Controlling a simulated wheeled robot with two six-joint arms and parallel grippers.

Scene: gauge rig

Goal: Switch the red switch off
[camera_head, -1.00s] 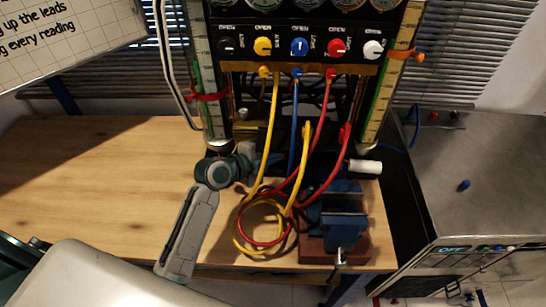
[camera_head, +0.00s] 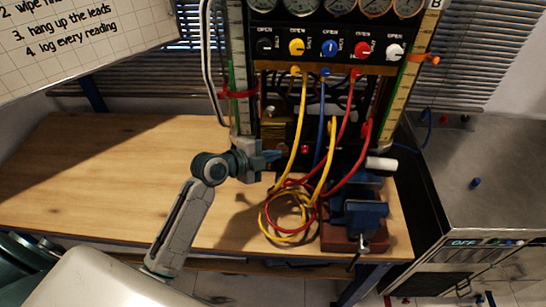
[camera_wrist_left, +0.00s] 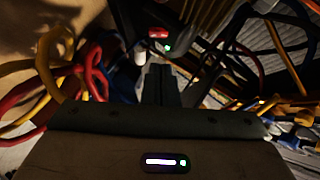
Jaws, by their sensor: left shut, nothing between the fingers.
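A small red switch (camera_head: 305,150) sits low on the dark base of the gauge rig, behind the hanging cables. In the left wrist view the red switch (camera_wrist_left: 158,33) shows just beyond the fingertips, with a small green light (camera_wrist_left: 167,48) beside it. My left gripper (camera_head: 276,156) is shut and empty, and points right toward the switch from its left, seemingly a short gap away. Its dark fingers (camera_wrist_left: 161,80) also show together in the left wrist view. I cannot tell the switch's tilt. My right gripper is out of view.
Yellow, blue and red cables (camera_head: 290,215) hang from the panel and coil on the wooden bench (camera_head: 90,175). A blue vise (camera_head: 358,212) stands right of them. A brass-coloured block (camera_head: 275,127) is close above my gripper. The bench's left side is clear.

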